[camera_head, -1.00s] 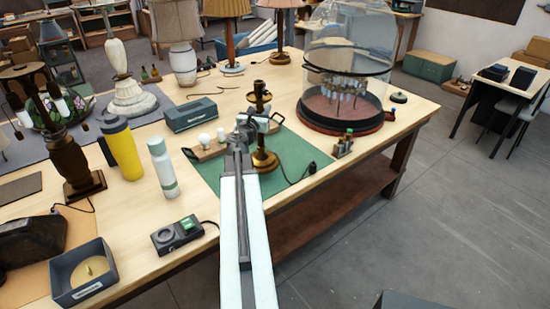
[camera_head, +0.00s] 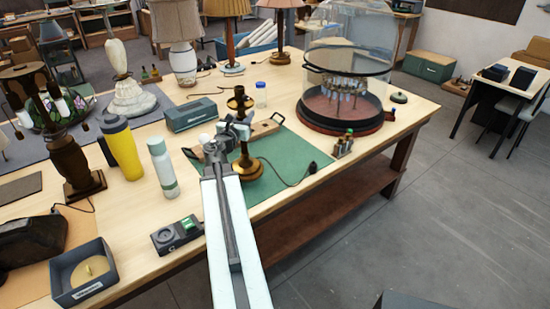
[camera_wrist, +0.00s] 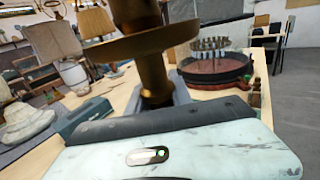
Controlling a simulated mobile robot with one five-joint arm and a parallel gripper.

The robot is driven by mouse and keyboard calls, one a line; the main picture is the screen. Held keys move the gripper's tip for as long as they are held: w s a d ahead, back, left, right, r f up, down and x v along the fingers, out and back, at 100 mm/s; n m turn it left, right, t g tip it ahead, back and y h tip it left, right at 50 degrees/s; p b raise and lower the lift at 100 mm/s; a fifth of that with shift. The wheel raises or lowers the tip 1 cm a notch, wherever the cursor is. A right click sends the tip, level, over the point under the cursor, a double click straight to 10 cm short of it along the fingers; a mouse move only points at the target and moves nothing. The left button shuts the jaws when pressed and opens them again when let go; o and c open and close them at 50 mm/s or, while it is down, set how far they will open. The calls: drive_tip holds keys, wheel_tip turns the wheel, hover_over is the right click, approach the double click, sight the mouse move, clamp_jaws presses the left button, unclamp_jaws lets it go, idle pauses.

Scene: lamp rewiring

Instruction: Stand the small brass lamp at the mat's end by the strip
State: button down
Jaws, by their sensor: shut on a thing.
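The small brass lamp (camera_head: 246,171), with a dark round base and a slim stem, is upright over the green mat (camera_head: 290,155). I cannot tell whether its base touches the mat. My gripper (camera_head: 238,128) is shut on its stem. In the wrist view the brass lamp (camera_wrist: 150,75) rises close in front, with a wide disc across the stem. A wooden strip (camera_head: 266,128) lies along the mat's far left side, behind the lamp, partly hidden by the lamp and gripper. The lamp's dark cord runs right to a plug (camera_head: 312,168).
A grey case (camera_head: 191,115) and a small blue-capped jar (camera_head: 261,95) stand behind the mat. A white bottle (camera_head: 162,166) and yellow flask (camera_head: 122,148) stand left. A glass dome (camera_head: 345,75) and small metal parts (camera_head: 344,145) stand right.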

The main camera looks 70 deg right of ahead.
drive_tip(key=w+a, duration=0.2)
drive_tip(key=a, duration=0.1)
drive_tip(key=w+a, duration=0.1)
drive_tip(key=shift+a, duration=0.3)
drive_tip(key=shift+f+b, duration=2.5)
idle(1.2)
drive_tip(key=shift+r, duration=0.1)
drive_tip(key=c, duration=1.1)
unclamp_jaws()
drive_tip(key=shift+s, duration=0.1)
